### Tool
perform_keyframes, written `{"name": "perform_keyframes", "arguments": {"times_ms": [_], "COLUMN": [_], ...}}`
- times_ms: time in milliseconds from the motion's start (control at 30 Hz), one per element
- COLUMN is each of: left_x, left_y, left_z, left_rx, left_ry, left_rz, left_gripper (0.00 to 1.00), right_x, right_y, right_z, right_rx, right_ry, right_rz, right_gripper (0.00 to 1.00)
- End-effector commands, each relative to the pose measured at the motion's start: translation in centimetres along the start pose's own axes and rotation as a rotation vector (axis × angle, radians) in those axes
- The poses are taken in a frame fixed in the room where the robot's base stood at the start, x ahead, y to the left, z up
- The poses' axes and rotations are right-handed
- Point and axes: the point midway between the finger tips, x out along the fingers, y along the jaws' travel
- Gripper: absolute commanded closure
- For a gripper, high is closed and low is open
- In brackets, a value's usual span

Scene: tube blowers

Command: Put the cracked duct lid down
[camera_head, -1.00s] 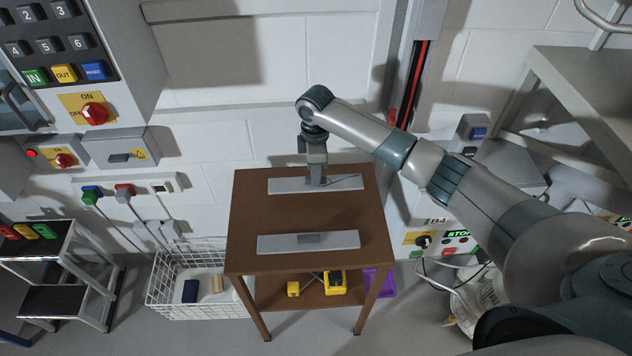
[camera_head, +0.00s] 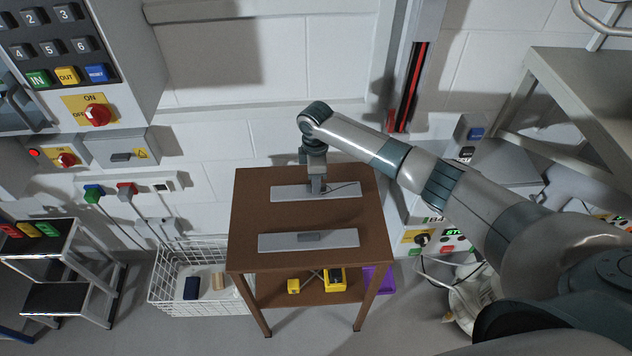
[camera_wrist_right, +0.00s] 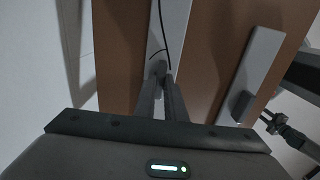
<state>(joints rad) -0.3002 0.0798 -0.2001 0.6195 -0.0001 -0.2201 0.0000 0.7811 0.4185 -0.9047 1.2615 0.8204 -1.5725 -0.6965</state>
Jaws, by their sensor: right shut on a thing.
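The cracked duct lid (camera_head: 338,191) is a long flat grey plate with a dark crack line on its right half. It lies level at the back of the brown table top (camera_head: 310,215), on it or very close above; I cannot tell which. My right gripper (camera_head: 317,188) points down and is shut on the lid's raised middle grip, which the fingers mostly hide. In the right wrist view the fingers (camera_wrist_right: 165,72) meet over the lid (camera_wrist_right: 172,25), and the crack runs beside them. What looks like my left gripper (camera_wrist_right: 268,120) shows small at lower right there; its jaws are unclear.
A second grey lid (camera_head: 280,242), without a visible crack, lies along the table's front with its grip up. Bare table separates the two lids. A white wire basket (camera_head: 160,290) stands left of the table. Yellow items (camera_head: 335,278) sit on the lower shelf.

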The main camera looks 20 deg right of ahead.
Motion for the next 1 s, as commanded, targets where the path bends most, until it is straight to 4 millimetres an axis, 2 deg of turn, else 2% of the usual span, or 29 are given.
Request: {"name": "perform_keyframes", "arguments": {"times_ms": [67, 100, 133, 167, 467, 667, 867, 1000], "left_x": [0.1, 0.0, 0.0, 0.0, 0.0, 0.3, 1.2, 2.0], "left_y": [0.0, 0.0, 0.0, 0.0, 0.0, 0.0, 0.0, 0.0], "left_z": [0.0, 0.0, 0.0, 0.0, 0.0, 0.0, 0.1, 0.1], "left_rx": [0.000, 0.000, 0.000, 0.000, 0.000, 0.000, 0.000, 0.000], "left_ry": [0.000, 0.000, 0.000, 0.000, 0.000, 0.000, 0.001, 0.001], "left_rz": [0.000, 0.000, 0.000, 0.000, 0.000, 0.000, 0.000, 0.000], "left_gripper": [0.70, 0.70, 0.70, 0.70, 0.70, 0.70, 0.70, 0.70], "right_x": [0.2, 0.1, 0.1, 0.1, 0.0, -0.8, -3.3, -5.7], "right_y": [0.0, 0.0, 0.0, 0.0, 0.0, 0.1, 0.2, 0.1], "right_z": [0.0, 0.0, 0.0, 0.0, 0.0, -0.1, 0.0, -0.1], "right_rx": [0.000, 0.000, 0.000, 0.000, 0.000, 0.000, 0.000, -0.001], "right_ry": [0.000, 0.000, 0.000, 0.000, 0.000, 0.003, 0.003, 0.004], "right_rz": [0.000, 0.000, 0.000, 0.000, 0.000, 0.002, 0.004, 0.004], "right_gripper": [1.00, 0.80, 0.73, 0.71, 0.71, 0.71, 0.71, 0.71]}}
